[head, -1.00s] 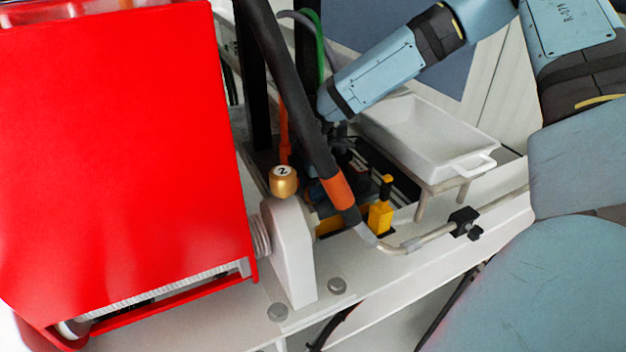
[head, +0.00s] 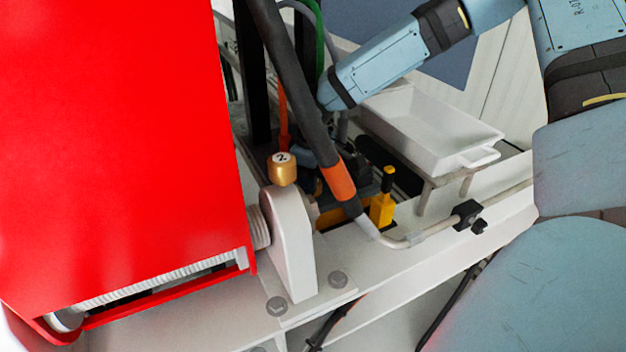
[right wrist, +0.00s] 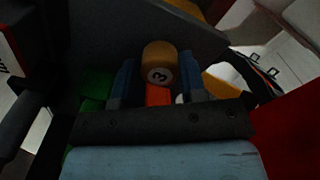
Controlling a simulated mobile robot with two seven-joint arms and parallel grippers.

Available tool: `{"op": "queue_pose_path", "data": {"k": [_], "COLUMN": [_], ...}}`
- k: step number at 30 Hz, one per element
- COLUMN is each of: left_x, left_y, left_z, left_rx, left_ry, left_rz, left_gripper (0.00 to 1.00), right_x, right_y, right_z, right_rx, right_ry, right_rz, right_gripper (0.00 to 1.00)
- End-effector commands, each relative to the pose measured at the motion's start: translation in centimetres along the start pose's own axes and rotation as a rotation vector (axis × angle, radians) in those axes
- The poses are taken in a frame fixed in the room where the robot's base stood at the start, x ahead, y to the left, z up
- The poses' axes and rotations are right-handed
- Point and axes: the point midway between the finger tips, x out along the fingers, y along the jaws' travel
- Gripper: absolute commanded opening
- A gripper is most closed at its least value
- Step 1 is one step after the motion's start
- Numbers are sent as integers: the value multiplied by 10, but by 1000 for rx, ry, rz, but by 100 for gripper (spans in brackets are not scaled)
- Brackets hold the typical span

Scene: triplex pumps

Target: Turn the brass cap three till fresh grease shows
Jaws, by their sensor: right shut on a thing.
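The brass cap three (right wrist: 158,60), a gold cylinder with a white end marked 3, shows in the right wrist view. My right gripper (right wrist: 160,82) is shut on it, with a blue finger on each side. In the head view, my right arm reaches in from the upper right to behind the black hose, which hides cap three and most of the gripper. The brass cap two (head: 283,169) stands on the white bearing block (head: 287,240), left of the hose. I cannot make out fresh grease in either view. My left gripper is not in view.
The thick black hose (head: 297,95) with an orange band crosses close in front of my right gripper. A large red guard (head: 115,150) fills the left. A white tray (head: 425,135) stands right of the gripper, and a yellow fitting (head: 382,210) stands below the gripper.

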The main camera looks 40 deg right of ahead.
Motion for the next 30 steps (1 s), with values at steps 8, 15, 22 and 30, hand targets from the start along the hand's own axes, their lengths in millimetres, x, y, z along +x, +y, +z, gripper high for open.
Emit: {"op": "queue_pose_path", "data": {"k": [8,15,22,30], "left_x": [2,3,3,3], "left_y": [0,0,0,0], "left_z": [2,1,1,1], "left_rx": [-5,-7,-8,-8], "left_ry": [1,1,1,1], "left_rz": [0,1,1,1], "left_gripper": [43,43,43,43], "right_x": [-1,-1,-1,-1], "right_y": [0,0,0,0], "right_z": [-1,-1,-1,-1], "right_rx": [148,206,216,215], "right_ry": [3,3,3,2], "right_rz": [1,1,1,1], "right_gripper": [15,15,15,48]}}
